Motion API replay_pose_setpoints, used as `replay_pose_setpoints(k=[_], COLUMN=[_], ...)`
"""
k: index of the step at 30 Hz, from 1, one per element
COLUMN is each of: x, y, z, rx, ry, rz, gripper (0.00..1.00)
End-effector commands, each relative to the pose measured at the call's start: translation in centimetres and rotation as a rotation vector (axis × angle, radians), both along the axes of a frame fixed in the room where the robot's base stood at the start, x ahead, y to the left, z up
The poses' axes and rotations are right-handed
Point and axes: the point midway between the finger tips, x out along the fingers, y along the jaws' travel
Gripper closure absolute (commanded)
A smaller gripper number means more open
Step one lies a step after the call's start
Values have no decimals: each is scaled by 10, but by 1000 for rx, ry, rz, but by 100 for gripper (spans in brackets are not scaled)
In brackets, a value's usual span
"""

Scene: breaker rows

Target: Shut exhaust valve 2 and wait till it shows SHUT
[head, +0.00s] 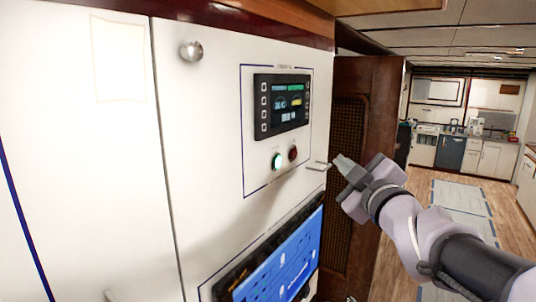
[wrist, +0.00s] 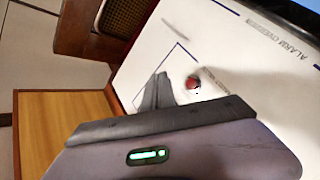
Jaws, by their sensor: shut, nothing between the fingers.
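A small black display unit (head: 282,104) with side keys is set in a white panel. Its lit text is too small to read, so I cannot tell any valve's state. Below it are a lit green-white button (head: 276,161) and a dark red button (head: 293,153). The red button also shows in the wrist view (wrist: 193,83), just right of the fingertips. No label for exhaust valve 2 is readable. My gripper (head: 342,162) is shut and empty, right of the panel's edge and apart from the buttons. Its fingers also show in the wrist view (wrist: 159,90).
A large blue screen (head: 280,265) sits lower on the panel. A small metal handle (head: 318,165) sticks out at the panel's right edge, close to my fingertips. A round knob (head: 191,51) is at upper left. A brown louvred door (head: 355,150) stands behind. Open floor lies right.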

Motion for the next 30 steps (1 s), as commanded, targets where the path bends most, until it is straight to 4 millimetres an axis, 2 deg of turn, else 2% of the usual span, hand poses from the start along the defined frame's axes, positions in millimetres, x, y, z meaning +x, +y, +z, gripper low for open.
replay_pose_setpoints(k=[9, 15, 21, 30], x=[28, 41, 45, 45], y=[39, 56, 63, 63], z=[-3, -4, -2, -1], rx=[1, 1, 2, 1], ry=[1, 0, 2, 2], rz=[4, 1, 1, 1], gripper=[100, 100, 100, 100])
